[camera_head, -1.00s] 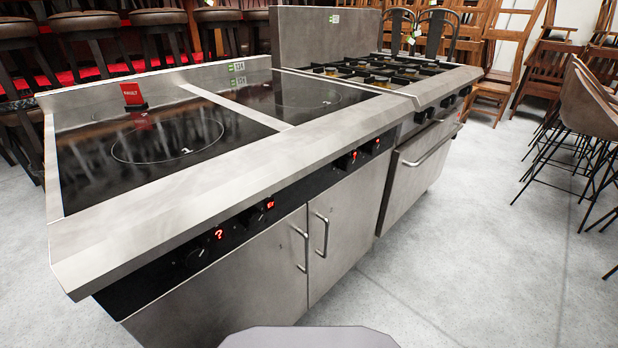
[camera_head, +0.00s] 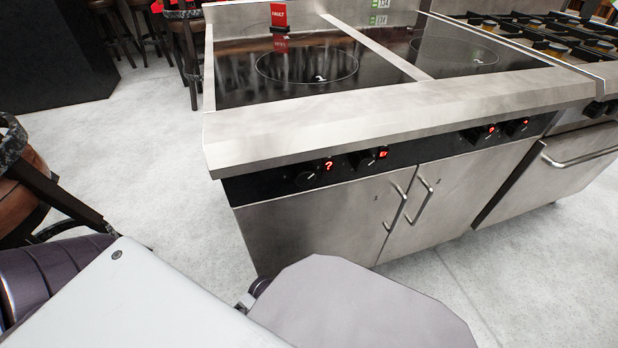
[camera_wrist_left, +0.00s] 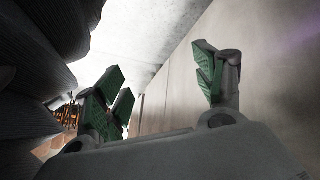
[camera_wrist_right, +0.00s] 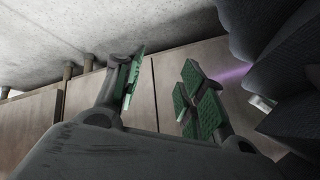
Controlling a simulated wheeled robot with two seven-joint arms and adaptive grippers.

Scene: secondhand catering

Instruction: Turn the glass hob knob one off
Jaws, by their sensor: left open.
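The glass hob (camera_head: 290,88) has a black top and a steel front edge. Its black control strip carries several knobs: a leftmost knob (camera_head: 305,178) beside a red "?" display, a second knob (camera_head: 364,160) beside another red display, and more to the right. No label shows which is knob one, and the pointer positions are too small to read. My left gripper (camera_wrist_left: 163,88) is open and empty in the left wrist view. My right gripper (camera_wrist_right: 164,90) is open and empty in the right wrist view. Neither gripper shows in the head view or touches a knob.
Two cabinet doors with bar handles (camera_head: 398,208) are below the strip. A red sign (camera_head: 279,16) stands at the hob's back. A gas range (camera_head: 560,35) adjoins on the right. A brown stool (camera_head: 30,180) stands at left.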

